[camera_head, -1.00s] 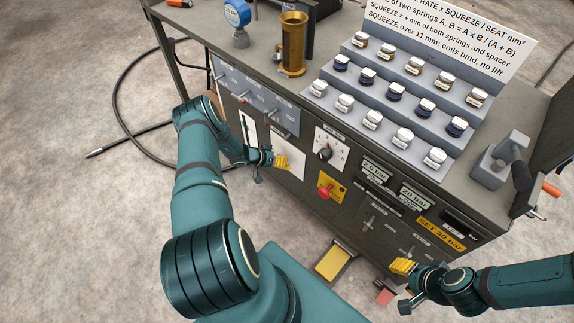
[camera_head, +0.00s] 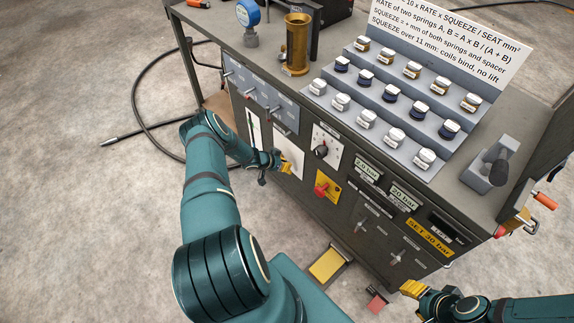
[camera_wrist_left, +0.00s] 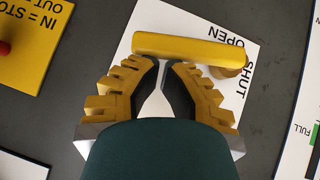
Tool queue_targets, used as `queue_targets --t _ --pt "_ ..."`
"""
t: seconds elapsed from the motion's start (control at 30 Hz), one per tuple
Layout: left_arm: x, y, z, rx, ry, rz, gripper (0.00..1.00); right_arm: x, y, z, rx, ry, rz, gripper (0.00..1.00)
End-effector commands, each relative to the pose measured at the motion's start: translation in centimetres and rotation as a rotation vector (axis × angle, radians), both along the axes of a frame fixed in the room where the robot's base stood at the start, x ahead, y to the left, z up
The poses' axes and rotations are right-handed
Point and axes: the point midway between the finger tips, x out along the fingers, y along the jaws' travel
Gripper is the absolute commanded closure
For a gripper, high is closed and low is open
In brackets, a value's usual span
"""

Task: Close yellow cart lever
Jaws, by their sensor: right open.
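The yellow lever (camera_wrist_left: 190,48) is a bar on a round pivot (camera_wrist_left: 230,68), mounted on a white plate (camera_wrist_left: 252,55) marked OPEN and SHUT. In the left wrist view the bar lies crosswise, beside the word OPEN. My left gripper (camera_wrist_left: 161,66) has its fingertips together just below the bar's edge; contact cannot be told. In the head view my left gripper (camera_head: 286,162) is at the white plate (camera_head: 296,150) on the cart front, and the lever is not distinct there. My right gripper (camera_head: 410,289) is open and empty, low in front of the cart's right part.
The cart front (camera_head: 345,200) also carries a red button on a yellow plate (camera_head: 334,192), a dial (camera_head: 322,150), small levers and bar displays. A yellow pedal (camera_head: 327,264) and a red pedal (camera_head: 376,302) are near the floor. Jars on steps (camera_head: 390,95) stand on top.

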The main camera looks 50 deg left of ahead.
Motion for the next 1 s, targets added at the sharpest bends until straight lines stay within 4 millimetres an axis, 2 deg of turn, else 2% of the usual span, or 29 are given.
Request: queue_targets --t 0.47,1.0 --pt "0.0 -0.1 -1.6 -0.004 -0.001 0.0 1.0 -0.1 0.0 0.5 0.0 0.003 0.001 0.53" --pt "-0.1 -0.3 -1.9 -0.005 0.002 -0.001 1.0 -0.1 0.0 0.5 0.0 0.003 0.001 0.53"
